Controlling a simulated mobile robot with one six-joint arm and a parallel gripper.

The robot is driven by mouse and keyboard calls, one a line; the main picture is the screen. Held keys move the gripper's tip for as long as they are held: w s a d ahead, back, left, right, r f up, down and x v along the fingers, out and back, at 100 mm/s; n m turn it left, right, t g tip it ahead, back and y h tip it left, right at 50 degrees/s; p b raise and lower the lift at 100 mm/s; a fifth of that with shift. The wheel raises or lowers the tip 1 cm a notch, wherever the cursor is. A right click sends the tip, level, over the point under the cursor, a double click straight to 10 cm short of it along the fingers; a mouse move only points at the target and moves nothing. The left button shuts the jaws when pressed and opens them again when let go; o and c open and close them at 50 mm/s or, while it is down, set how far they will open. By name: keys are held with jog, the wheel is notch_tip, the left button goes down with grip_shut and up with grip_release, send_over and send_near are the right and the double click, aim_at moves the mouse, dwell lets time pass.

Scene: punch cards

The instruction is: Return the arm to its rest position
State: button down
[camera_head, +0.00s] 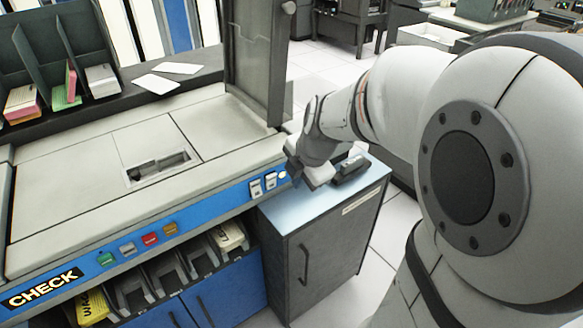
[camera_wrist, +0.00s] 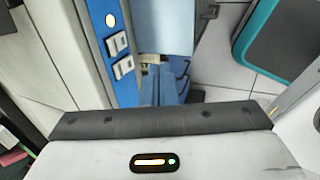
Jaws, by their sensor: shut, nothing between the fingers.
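My gripper (camera_head: 293,174) is at the front right corner of the card machine (camera_head: 70,160), near two white switches (camera_head: 263,186) and a round lit lamp (camera_head: 282,174) on the blue front strip. My arm reaches in from the right, bent and extended. In the wrist view my gripper's fingers (camera_wrist: 152,66) are together with nothing between them. The switches (camera_wrist: 118,44) and the glowing lamp (camera_wrist: 110,20) lie to their left in that view. I cannot tell whether the fingertips touch the strip.
A grey cabinet (camera_head: 330,245) with a pale blue top stands just below my gripper, carrying a small dark object (camera_head: 351,168). A dark upright panel (camera_head: 256,60) rises behind. Card racks (camera_head: 60,60) are at the far left. Tiled floor (camera_head: 393,225) shows right of the cabinet.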

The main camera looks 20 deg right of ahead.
dwell(0.4)
jog(key=s+r+m+p, duration=0.4)
jog(key=s+m, duration=0.3)
jog(key=m, duration=0.4)
jog(key=s+a+r+m+g+h+p, duration=0.1)
jog(key=s+r+m+p, duration=0.3)
jog(key=s+m, duration=0.3)
jog(key=r+m, duration=0.1)
jog(key=m, duration=0.3)
jog(key=shift+a+r, duration=0.15)
jog(key=shift+r, duration=0.1)
